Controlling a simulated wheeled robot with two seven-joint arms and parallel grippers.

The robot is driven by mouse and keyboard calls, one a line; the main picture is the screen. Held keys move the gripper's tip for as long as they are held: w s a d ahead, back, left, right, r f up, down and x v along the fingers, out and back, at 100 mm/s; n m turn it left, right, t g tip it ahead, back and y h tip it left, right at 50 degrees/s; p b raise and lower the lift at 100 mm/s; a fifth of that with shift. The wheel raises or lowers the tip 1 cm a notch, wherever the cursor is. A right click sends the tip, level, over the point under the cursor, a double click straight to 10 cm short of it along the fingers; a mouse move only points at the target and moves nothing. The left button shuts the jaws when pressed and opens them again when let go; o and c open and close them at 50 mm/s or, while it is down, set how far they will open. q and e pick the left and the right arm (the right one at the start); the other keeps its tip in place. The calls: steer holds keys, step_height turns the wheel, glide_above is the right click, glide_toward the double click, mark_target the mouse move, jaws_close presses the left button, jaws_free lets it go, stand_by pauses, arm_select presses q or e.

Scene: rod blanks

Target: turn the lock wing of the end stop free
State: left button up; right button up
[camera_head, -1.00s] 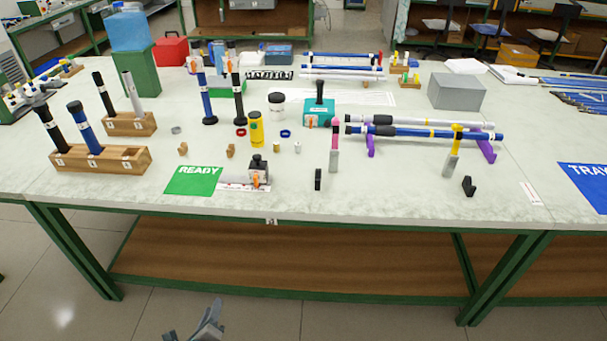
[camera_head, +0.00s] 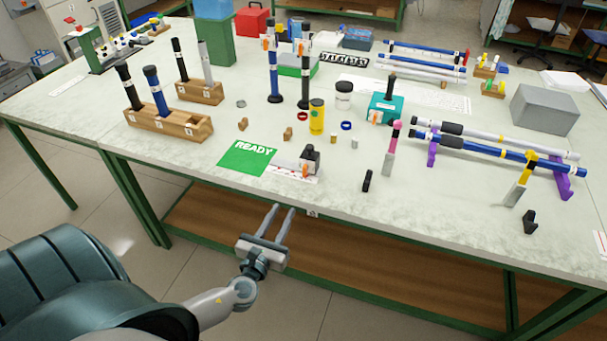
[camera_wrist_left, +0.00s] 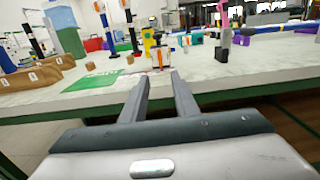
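The end stop seems to be the small dark-topped block (camera_head: 310,160) with an orange wing (camera_head: 305,171) low on its front. It stands on a white marked strip (camera_head: 291,170) at the bench's front edge, right of the green READY mat (camera_head: 246,159). In the left wrist view the block (camera_wrist_left: 160,48) and its orange wing (camera_wrist_left: 160,60) show beyond the fingertips. My left gripper (camera_head: 281,209) is open and empty, in front of the bench edge and apart from the block. It also shows in the left wrist view (camera_wrist_left: 161,76). My right gripper is not in view.
A wooden rack (camera_head: 170,127) with upright rods stands to the left. A yellow cylinder (camera_head: 317,117) and a teal box (camera_head: 384,108) stand behind the block. A small black piece (camera_head: 367,181) and a pink-topped post (camera_head: 391,150) stand to its right. The bench edge lies before my gripper.

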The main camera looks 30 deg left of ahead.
mark_target(304, 173)
arm_select(q)
steer(key=p+x, duration=0.3)
steer(key=x, duration=1.2)
steer(key=shift+w+r, duration=0.1)
steer(key=shift+x, duration=0.9)
jaws_close()
